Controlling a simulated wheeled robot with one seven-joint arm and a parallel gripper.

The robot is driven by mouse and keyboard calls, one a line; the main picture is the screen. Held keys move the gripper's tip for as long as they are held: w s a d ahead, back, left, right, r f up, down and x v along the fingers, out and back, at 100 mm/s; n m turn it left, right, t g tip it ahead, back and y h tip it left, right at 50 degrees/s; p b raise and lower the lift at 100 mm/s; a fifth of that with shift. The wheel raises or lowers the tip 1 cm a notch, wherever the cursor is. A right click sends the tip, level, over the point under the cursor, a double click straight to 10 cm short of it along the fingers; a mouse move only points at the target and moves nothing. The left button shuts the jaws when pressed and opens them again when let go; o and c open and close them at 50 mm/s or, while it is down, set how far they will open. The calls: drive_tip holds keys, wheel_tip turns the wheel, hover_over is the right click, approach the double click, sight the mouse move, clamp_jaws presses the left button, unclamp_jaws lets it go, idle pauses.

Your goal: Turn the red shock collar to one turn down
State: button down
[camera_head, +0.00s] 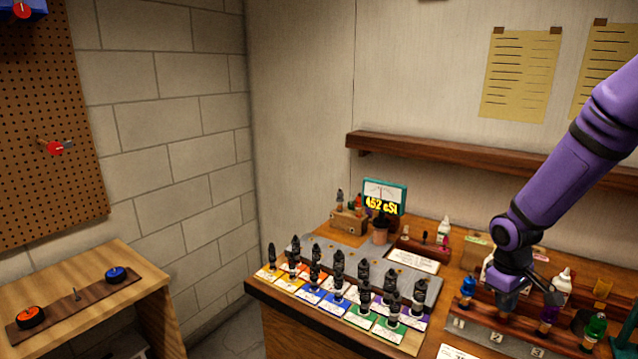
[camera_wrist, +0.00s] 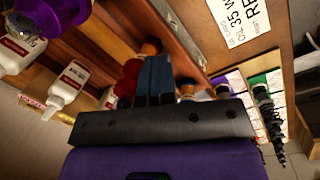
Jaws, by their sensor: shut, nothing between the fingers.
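My gripper (camera_head: 507,302) hangs low over a wooden rack (camera_head: 482,333) of coloured shocks at the right of the bench. In the wrist view, its two dark blue fingers (camera_wrist: 155,62) are together and empty. A red shock body (camera_wrist: 130,84) stands immediately left of the fingers, partly covered by them; I cannot tell if they touch. Its collar and any marks are not clear. In the head view my gripper hides the red shock. A blue shock (camera_head: 467,288) is to the left, and a purple shock (camera_head: 547,318) and a green shock (camera_head: 595,330) are to the right.
White bottles (camera_head: 562,283) stand behind the rack. Several black shocks stand on coloured cards (camera_head: 358,318) left of it. A viscosity display (camera_head: 385,197) is at the back, below a wooden shelf (camera_head: 440,150). A side table (camera_head: 150,284) with two wheels is at far left.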

drive_tip(key=shift+w+a+f, duration=0.1)
drive_tip(key=shift+w+a, duration=0.1)
drive_tip(key=shift+w, duration=0.3)
drive_tip(key=shift+w+a, duration=0.2)
drive_tip(key=shift+w, duration=0.3)
idle(0.7)
drive_tip(key=shift+a, duration=0.1)
drive_tip(key=shift+a, duration=0.25)
wheel_tip(320, 180, up, 6)
drive_tip(key=shift+w+d, duration=0.25)
drive_tip(key=shift+w, duration=0.1)
idle(0.3)
drive_tip(key=shift+s, duration=0.25)
drive_tip(key=shift+s+d+r, duration=0.55)
drive_tip(key=shift+s+d, duration=0.05)
drive_tip(key=shift+s, duration=0.25)
drive_tip(key=shift+f, duration=0.1)
